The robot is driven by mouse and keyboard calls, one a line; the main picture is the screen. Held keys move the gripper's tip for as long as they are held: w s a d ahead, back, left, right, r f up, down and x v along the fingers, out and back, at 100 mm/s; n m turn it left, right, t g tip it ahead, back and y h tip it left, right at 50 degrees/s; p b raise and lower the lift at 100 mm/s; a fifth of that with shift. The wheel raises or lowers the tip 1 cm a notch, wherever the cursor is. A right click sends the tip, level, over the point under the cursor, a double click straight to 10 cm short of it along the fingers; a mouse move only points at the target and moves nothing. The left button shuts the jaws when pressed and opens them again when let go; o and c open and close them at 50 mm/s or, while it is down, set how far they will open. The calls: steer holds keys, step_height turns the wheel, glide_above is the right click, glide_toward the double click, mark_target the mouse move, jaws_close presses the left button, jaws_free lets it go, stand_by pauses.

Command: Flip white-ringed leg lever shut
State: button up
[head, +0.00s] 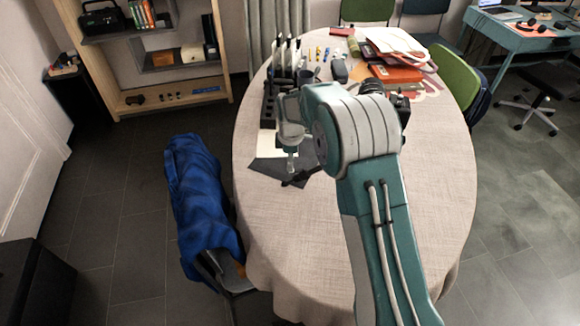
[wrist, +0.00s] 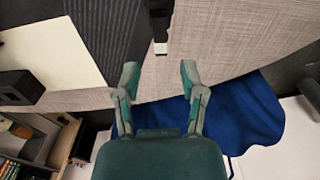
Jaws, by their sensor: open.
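In the wrist view a black leg-like part (wrist: 158,18) comes down from the top edge, with a small white band (wrist: 160,47) near its lower end. I cannot make out a lever on it or tell its position. My gripper (wrist: 160,75) is open and empty, its two fingertips spread just below that band and apart from it. In the head view my gripper (head: 290,160) points down over the left part of the table, by a black part (head: 299,180) on a dark sheet. My arm hides much of the table's middle, and the tripod's whole shape is not visible.
The oval table (head: 290,240) has a light cloth, bare at the front. A black rack (head: 270,100) stands at its left edge; folders (head: 395,72) lie at the back right. A chair with a blue jacket (head: 200,200) stands at the left. A dark sheet (wrist: 105,35) lies beside the leg.

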step_height(320, 180, down, 2)
steer(key=shift+f, duration=0.1)
steer(key=shift+a+f, duration=0.2)
steer(key=shift+f, duration=0.1)
steer(key=shift+d, duration=0.1)
jaws_close()
steer(key=h, duration=0.1)
steer(key=f+h, duration=0.1)
steer(key=h, duration=0.1)
steer(key=shift+a+f, duration=0.15)
steer(key=shift+a, duration=0.1)
steer(key=shift+d+f+h, duration=0.1)
steer(key=shift+f+h, duration=0.15)
steer(key=shift+h, duration=0.55)
steer(key=shift+f+h, duration=0.2)
steer(key=shift+h, duration=0.6)
